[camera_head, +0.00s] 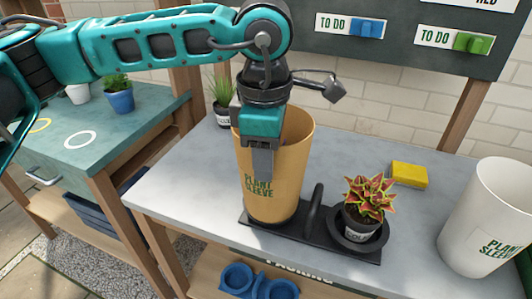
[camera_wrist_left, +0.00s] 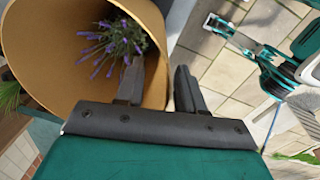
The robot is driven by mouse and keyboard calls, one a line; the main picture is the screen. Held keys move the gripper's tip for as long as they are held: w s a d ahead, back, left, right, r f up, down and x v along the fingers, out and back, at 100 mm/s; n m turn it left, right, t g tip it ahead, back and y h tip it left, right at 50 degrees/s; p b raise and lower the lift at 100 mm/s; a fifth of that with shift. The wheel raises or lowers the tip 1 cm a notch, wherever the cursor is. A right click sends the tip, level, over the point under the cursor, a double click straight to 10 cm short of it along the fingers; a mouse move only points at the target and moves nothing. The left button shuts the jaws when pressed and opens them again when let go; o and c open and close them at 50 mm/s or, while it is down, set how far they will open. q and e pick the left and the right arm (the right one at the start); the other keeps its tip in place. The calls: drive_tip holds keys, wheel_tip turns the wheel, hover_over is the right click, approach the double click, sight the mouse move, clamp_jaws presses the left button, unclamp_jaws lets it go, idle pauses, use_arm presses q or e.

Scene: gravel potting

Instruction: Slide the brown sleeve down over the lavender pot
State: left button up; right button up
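The brown sleeve (camera_head: 285,188), marked "PLANT SLEEVE", stands upright at the left end of a black carrier (camera_head: 312,238) on the grey bench. Purple lavender flowers (camera_wrist_left: 112,42) show inside it in the left wrist view, where the sleeve (camera_wrist_left: 55,65) opens toward the camera. The lavender pot itself is hidden by the sleeve. My left gripper (camera_head: 262,165) is at the sleeve's near wall. In the left wrist view its fingers (camera_wrist_left: 160,82) are apart, one inside the rim and one outside, with a gap around the wall. My right gripper is not in view.
A red-green plant in a dark pot (camera_head: 362,219) sits in the carrier's right end. A white sleeve (camera_head: 485,215) stands at the right, a yellow sponge (camera_head: 409,175) behind. A grassy potted plant (camera_head: 222,112) is behind the brown sleeve. The bench's left front is clear.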

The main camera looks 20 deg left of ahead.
use_arm(q)
drive_tip(key=r, duration=0.8)
drive_tip(key=r+p, duration=0.1)
drive_tip(key=r, duration=0.3)
drive_tip(key=shift+s+d, duration=0.1)
drive_tip(key=shift+s, duration=0.3)
drive_tip(key=shift+r, duration=0.45)
